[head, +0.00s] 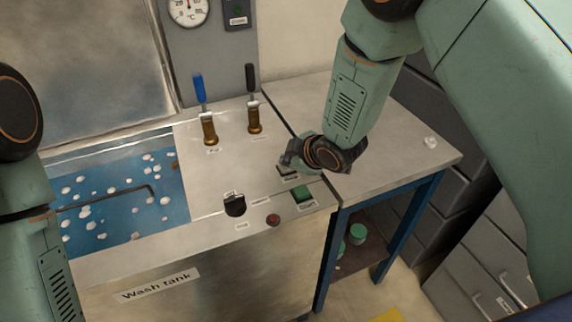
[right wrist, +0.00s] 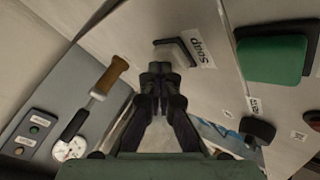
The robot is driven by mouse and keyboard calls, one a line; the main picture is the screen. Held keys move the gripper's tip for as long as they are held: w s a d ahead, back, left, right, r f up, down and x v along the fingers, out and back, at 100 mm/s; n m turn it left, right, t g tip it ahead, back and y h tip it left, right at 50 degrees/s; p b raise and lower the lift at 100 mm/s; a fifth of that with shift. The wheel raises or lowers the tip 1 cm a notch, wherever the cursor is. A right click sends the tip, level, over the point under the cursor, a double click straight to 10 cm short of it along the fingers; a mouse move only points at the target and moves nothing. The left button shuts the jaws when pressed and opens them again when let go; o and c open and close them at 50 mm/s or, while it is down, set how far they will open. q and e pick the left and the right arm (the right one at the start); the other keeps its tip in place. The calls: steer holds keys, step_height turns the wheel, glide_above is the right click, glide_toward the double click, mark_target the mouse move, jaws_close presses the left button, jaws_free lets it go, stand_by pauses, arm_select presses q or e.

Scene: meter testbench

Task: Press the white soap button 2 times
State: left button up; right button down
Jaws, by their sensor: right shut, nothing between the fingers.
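The white soap button sits in a dark frame beside its "Soap" label on the wash tank's top panel (head: 205,180). In the right wrist view the soap button (right wrist: 178,52) lies just beyond my fingertips and is partly covered by them. In the head view my right gripper (head: 289,160) hides most of it. My right gripper is shut and empty, its tips pointing at the button in the right wrist view (right wrist: 161,72). I cannot tell whether they touch it. My left arm enters at the left edge of the head view, but its gripper is not visible.
A green start button (head: 302,194), a red button (head: 273,220) and a black switch (head: 234,205) are close by. Blue-handled (head: 199,88) and black-handled (head: 250,78) levers stand behind. The open water tank (head: 120,200) is left; a mostly clear side table (head: 385,150) is right.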

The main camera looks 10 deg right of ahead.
stand_by(0.4)
steer(key=shift+r+p, duration=0.75)
steer(key=shift+r, duration=0.05)
step_height(320, 180, up, 5)
steer(key=p, duration=0.4)
stand_by(0.7)
stand_by(1.1)
step_height(320, 180, up, 4)
steer(key=p, duration=0.8)
glide_above(288, 168)
steer(key=shift+w, duration=0.1)
